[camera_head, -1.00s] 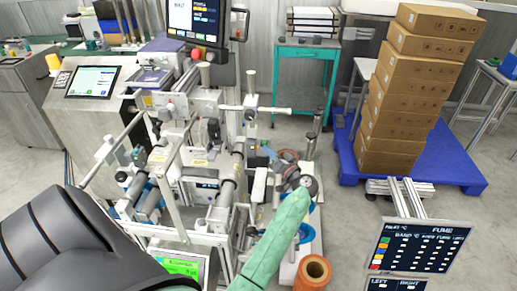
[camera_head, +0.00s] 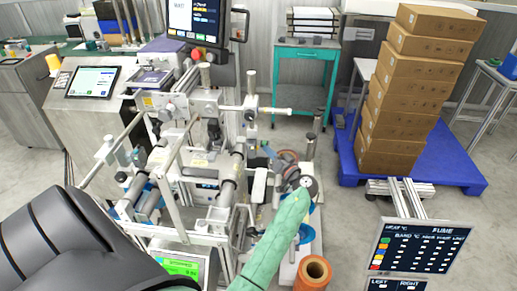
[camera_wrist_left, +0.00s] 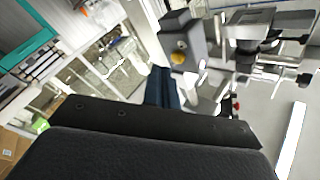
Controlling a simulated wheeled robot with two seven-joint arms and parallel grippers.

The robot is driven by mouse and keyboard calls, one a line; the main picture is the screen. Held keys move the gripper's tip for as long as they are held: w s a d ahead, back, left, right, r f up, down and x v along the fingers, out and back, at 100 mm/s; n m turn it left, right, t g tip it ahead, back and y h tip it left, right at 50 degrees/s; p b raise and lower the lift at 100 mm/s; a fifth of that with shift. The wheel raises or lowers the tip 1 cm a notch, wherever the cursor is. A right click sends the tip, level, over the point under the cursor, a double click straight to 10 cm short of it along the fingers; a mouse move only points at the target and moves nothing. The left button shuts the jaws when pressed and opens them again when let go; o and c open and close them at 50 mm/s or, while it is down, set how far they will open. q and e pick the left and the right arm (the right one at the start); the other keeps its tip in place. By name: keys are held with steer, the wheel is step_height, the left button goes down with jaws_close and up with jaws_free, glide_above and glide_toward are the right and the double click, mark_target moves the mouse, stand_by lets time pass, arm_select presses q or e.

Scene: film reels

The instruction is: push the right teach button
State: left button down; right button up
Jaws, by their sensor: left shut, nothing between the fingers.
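A dark panel (camera_head: 418,248) at the lower right of the head view has LEFT and RIGHT labels on its bottom edge; the RIGHT label (camera_head: 411,285) is partly cut off. I cannot tell for sure which control is the right teach button. My left gripper (camera_wrist_left: 164,88) shows in the left wrist view, its dark fingers together with nothing between them. They point toward the machine, and I see no clear contact. In the head view my dark left arm comes in from the lower left; its fingertips cannot be made out. My right gripper is not in view.
The machine (camera_head: 200,160) with rollers and rails fills the middle. A green screen (camera_head: 182,266) is at its lower front. A long green shape (camera_head: 275,240) reaches toward a reel. An orange roll (camera_head: 313,272) stands nearby. Stacked boxes (camera_head: 400,100) sit on a blue pallet.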

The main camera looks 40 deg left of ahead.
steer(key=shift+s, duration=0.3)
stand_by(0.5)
arm_select(q)
steer(key=shift+s+a+b, duration=0.25)
steer(key=shift+a+b, duration=0.1)
steer(key=shift+b, duration=0.2)
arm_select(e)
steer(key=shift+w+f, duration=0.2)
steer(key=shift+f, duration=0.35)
